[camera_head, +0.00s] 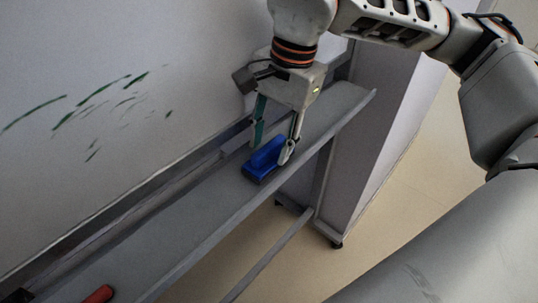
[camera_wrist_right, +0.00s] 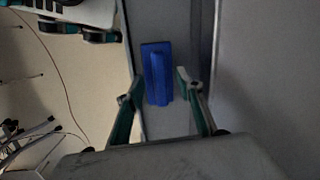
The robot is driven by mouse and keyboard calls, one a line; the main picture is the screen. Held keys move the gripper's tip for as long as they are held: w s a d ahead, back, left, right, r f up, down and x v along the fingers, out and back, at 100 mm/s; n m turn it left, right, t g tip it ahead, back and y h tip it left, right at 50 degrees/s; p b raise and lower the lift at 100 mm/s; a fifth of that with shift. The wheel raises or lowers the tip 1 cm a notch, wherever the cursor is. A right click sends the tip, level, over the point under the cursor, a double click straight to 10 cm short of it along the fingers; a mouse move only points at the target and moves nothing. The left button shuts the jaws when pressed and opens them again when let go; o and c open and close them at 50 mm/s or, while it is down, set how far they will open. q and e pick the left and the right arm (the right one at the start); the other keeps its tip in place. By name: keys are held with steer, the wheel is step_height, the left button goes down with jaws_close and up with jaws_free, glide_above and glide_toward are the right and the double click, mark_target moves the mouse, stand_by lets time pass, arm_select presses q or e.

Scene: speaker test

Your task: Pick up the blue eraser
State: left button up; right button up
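The blue eraser (camera_head: 265,157) lies on the grey tray (camera_head: 205,195) below the whiteboard in the head view. It has a raised ridge along its top. My right gripper (camera_head: 271,153) is just above it, with the fingers apart on either side. In the right wrist view the eraser (camera_wrist_right: 157,75) shows between and slightly beyond the open fingertips of my right gripper (camera_wrist_right: 157,86). I see a gap between each finger and the eraser there. My left gripper is not in the head view.
A whiteboard (camera_head: 90,80) with green marks rises behind the tray. A red object (camera_head: 100,294) lies on the tray at the lower left. A grey panel (camera_head: 375,120) and the stand's legs are at the right. The rest of the tray is bare.

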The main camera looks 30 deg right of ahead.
steer(key=shift+f, duration=0.25)
stand_by(0.3)
jaws_close()
